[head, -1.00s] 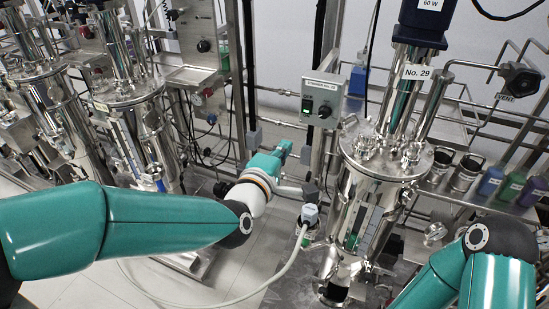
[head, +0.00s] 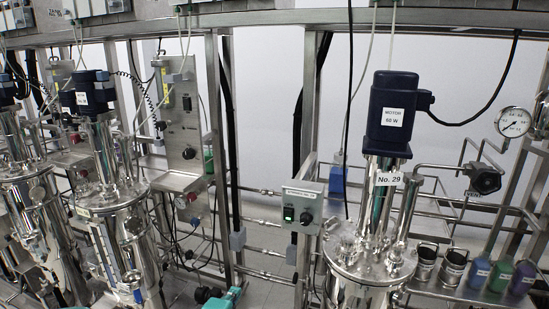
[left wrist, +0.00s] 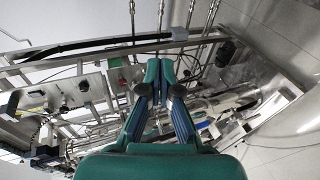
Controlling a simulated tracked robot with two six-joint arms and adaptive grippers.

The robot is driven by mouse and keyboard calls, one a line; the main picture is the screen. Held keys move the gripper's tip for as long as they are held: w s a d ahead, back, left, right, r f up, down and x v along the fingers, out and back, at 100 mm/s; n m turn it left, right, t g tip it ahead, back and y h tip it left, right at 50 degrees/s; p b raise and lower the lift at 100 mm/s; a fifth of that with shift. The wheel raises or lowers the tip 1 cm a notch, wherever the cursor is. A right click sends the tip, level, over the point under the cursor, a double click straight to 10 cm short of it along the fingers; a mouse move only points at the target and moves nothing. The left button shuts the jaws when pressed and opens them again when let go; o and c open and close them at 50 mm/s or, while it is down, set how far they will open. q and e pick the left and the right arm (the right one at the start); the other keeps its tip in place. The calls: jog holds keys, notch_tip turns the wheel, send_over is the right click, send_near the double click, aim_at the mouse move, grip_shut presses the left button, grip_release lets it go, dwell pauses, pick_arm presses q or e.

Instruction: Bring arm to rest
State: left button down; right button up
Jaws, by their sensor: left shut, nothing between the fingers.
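My left gripper (head: 224,298) shows as a small teal part at the bottom edge of the head view, with the rest of the arm out of frame. In the left wrist view the gripper (left wrist: 159,68) has its two teal fingers together, with nothing between them. It is in the air in front of the skid frames and touches nothing that I can see. My right gripper and arm are outside both views.
The steel vessel labelled No. 29 (head: 372,254) with a blue motor (head: 391,106) stands right of centre. A grey switch box (head: 302,206) is mounted left of it. More steel vessels (head: 115,215) stand at the left. Colored bottles (head: 500,276) sit at the right.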

pick_arm(q)
jog(key=s+a+f+m+g+p, duration=0.1)
jog(key=s+a+f+m+g, duration=0.2)
jog(key=s+f, duration=0.6)
jog(key=s+a+f+g+p, duration=0.25)
jog(key=s+f+g, duration=0.2)
jog(key=f, duration=0.85)
jog(key=s+d+f+m+g, duration=0.1)
jog(key=s+f+m+g, duration=0.1)
jog(key=s+m, duration=0.3)
jog(key=s+d+f+m+g+h, duration=0.1)
jog(key=s+m, duration=0.4)
jog(key=s, duration=0.5)
notch_tip(320, 180, down, 2)
jog(key=shift+d+g+b, duration=0.3)
jog(key=shift+d+g, duration=0.2)
jog(key=shift+g, duration=0.65)
jog(key=shift+s, duration=0.1)
